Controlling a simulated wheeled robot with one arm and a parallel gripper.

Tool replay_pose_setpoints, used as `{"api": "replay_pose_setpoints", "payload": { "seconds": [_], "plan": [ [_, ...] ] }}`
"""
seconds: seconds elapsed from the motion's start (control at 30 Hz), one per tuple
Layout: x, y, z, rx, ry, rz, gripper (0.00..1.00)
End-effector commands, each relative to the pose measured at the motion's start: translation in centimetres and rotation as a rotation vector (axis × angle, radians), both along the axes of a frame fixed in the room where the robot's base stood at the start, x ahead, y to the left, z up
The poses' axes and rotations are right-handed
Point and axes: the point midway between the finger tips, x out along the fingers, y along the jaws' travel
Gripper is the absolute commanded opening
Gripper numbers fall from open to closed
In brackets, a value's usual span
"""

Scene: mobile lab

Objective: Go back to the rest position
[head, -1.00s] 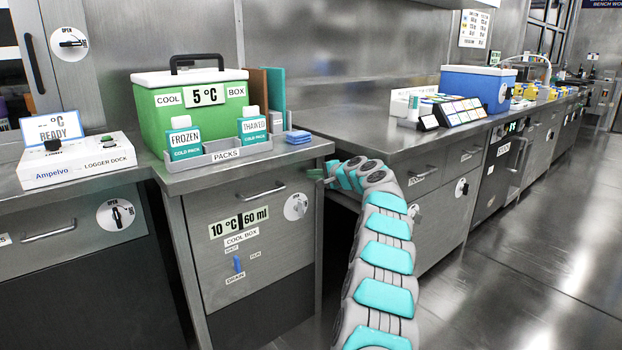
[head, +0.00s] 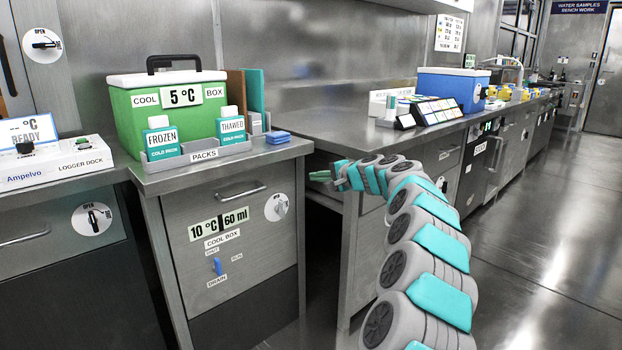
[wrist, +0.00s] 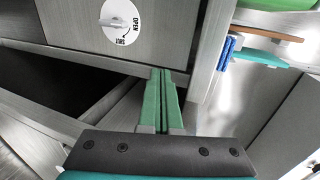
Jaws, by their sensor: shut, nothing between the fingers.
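My gripper (wrist: 165,100) shows in the wrist view with its two green fingers closed together and nothing between them. In the head view my gripper (head: 318,176) is at the end of my grey and teal arm, at the gap between the cool box cabinet (head: 228,235) and the bench to its right. It is beside the cabinet's right edge, below the counter top. In the wrist view a white round dial marked OPEN and SHUT (wrist: 121,20) is beyond the fingers on a cabinet front. I cannot tell whether the fingers touch anything.
A green cool box (head: 178,112) stands on the left counter, with cold packs in a grey rack (head: 207,152) in front. A blue box (head: 450,88) and sample cards stand on the right bench (head: 340,132). The floor at right (head: 540,230) is clear.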

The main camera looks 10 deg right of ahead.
Motion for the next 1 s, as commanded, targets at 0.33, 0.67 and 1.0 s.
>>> {"api": "replay_pose_setpoints", "payload": {
  "seconds": [0.33,0.67,1.0],
  "plan": [
    [-2.9,3.0,1.4,-0.024,0.013,0.08,0.0],
    [-16.5,16.1,2.7,-0.232,0.093,0.448,0.0],
    [-34.5,20.7,-1.5,-0.552,0.233,0.751,0.0]
  ]
}}
